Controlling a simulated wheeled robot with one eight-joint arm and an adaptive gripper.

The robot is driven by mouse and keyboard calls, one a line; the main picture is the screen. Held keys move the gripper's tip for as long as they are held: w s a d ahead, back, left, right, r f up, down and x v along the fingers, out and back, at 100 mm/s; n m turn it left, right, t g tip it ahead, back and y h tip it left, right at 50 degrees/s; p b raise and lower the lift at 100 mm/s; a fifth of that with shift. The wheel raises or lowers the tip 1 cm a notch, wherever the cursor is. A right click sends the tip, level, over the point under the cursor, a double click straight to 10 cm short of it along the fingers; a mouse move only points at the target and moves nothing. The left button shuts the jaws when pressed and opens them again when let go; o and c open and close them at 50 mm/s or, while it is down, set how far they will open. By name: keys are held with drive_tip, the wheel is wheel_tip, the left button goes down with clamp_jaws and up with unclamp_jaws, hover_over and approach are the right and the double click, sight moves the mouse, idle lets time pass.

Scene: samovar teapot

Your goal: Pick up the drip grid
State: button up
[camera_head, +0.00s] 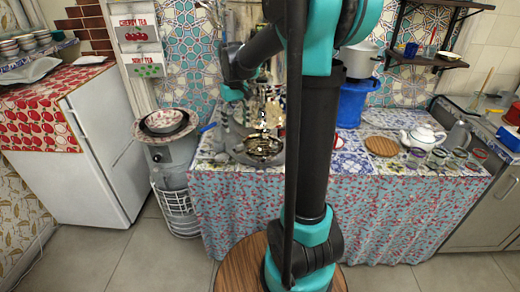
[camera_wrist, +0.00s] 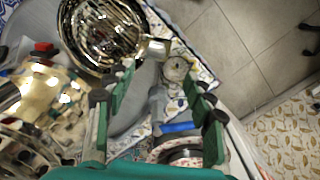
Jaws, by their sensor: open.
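A shiny gold round dish with a ribbed or slatted-looking surface (camera_wrist: 100,35) lies at the upper left in the wrist view; it seems to be the drip grid, though reflections make this unsure. It also shows as a dark gold round dish (camera_head: 263,147) on the table in the head view. A gold samovar body (camera_wrist: 40,115) is at the left in the wrist view. My gripper (camera_wrist: 157,72) is open, its green-padded fingers apart with nothing held. The dish lies beyond the left fingertip. In the head view the fingers are too small to make out.
A grey cylindrical stove (camera_head: 170,155) with a patterned bowl (camera_head: 164,121) stands left of the table. A blue handle (camera_wrist: 178,127) shows between my fingers. A teapot (camera_head: 422,137), glasses and a round wooden board (camera_head: 381,146) stand on the right of the table.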

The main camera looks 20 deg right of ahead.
hover_over(239, 144)
drive_tip(key=f, duration=0.4)
drive_tip(key=shift+a+f, duration=0.25)
drive_tip(key=shift+f, duration=0.05)
drive_tip(key=shift+d+f, duration=0.15)
drive_tip(key=shift+f, duration=1.2)
drive_tip(key=shift+d+f, duration=0.15)
drive_tip(key=shift+f, duration=1.2)
clamp_jaws()
